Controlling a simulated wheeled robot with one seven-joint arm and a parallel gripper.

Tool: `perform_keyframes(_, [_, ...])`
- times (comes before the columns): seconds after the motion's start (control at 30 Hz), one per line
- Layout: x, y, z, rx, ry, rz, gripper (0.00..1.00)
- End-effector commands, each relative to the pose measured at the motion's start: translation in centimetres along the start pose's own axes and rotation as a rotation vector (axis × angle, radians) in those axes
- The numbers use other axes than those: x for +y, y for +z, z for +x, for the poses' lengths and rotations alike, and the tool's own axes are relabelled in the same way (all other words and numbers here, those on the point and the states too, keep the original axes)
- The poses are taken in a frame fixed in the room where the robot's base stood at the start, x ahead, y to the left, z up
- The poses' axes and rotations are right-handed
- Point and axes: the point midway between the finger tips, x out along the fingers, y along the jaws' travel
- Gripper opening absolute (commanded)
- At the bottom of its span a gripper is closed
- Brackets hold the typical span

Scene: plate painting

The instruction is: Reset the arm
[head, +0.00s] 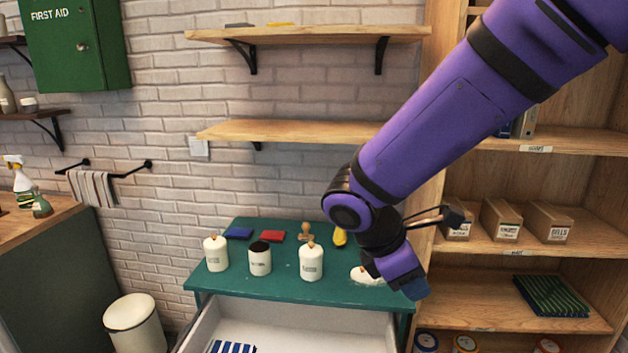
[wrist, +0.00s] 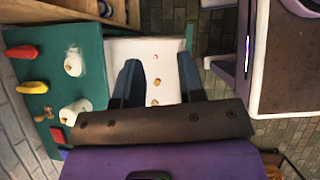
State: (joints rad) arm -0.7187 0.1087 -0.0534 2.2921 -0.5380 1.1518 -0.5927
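My gripper (head: 416,289) hangs at the end of the purple arm by the right front edge of the green table (head: 340,290). In the wrist view my gripper (wrist: 158,62) has its two dark fingers apart, with nothing seen held between them. On the table stand white canisters: left (head: 216,255), middle (head: 260,261) with an open dark top, and right (head: 311,263). A white lid-like piece (head: 366,276) lies partly behind my gripper.
A white drawer (head: 300,325) stands open below the tabletop, with a blue-striped cloth (head: 232,347) inside. A wooden shelf unit (head: 490,287) with boxes is close on the right. Wall shelves (head: 290,131) are behind. A white bin (head: 133,325) stands left.

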Motion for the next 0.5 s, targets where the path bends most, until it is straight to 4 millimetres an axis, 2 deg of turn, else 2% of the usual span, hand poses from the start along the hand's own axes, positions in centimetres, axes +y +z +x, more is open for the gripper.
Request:
perform_keyframes(0.03, [-0.2, 1.7, -0.2, 0.042, -0.011, 0.081, 0.36])
perform_keyframes(0.2, [-1.6, 6.2, -0.6, 0.176, -0.05, 0.353, 0.36])
perform_keyframes(0.5, [-4.9, 12.8, -1.4, 0.399, -0.106, 0.837, 0.36])
